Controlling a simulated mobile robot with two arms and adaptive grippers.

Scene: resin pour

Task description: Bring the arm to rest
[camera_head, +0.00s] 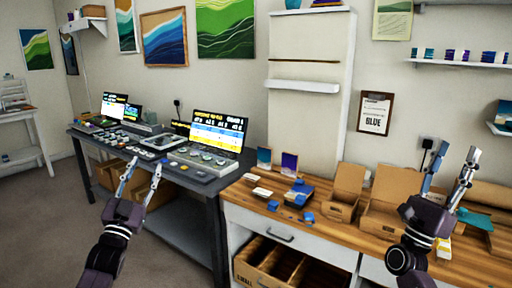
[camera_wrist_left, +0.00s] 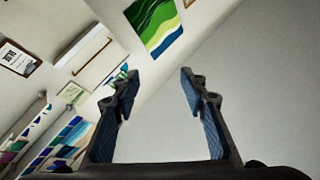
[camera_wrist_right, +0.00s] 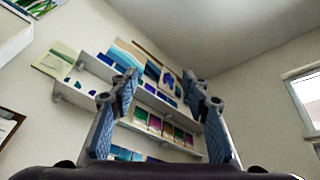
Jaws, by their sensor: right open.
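My left gripper (camera_head: 141,182) is raised in front of the dark workbench in the head view, its fingers pointing up. In the left wrist view its fingers (camera_wrist_left: 160,100) stand wide apart with nothing between them. My right gripper (camera_head: 447,178) is raised over the right part of the wooden counter, fingers up. In the right wrist view its fingers (camera_wrist_right: 160,105) are apart and empty, with wall and shelves behind them. Neither gripper touches anything that I can see.
The dark workbench (camera_head: 196,232) carries screens and trays of small items. The wooden counter (camera_head: 335,228) holds cardboard boxes (camera_head: 348,185), a dark blue box (camera_head: 299,193) and small blue pieces. A clipboard reading BLUE (camera_head: 375,113) hangs on the wall. Grey floor (camera_head: 40,220) is clear at left.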

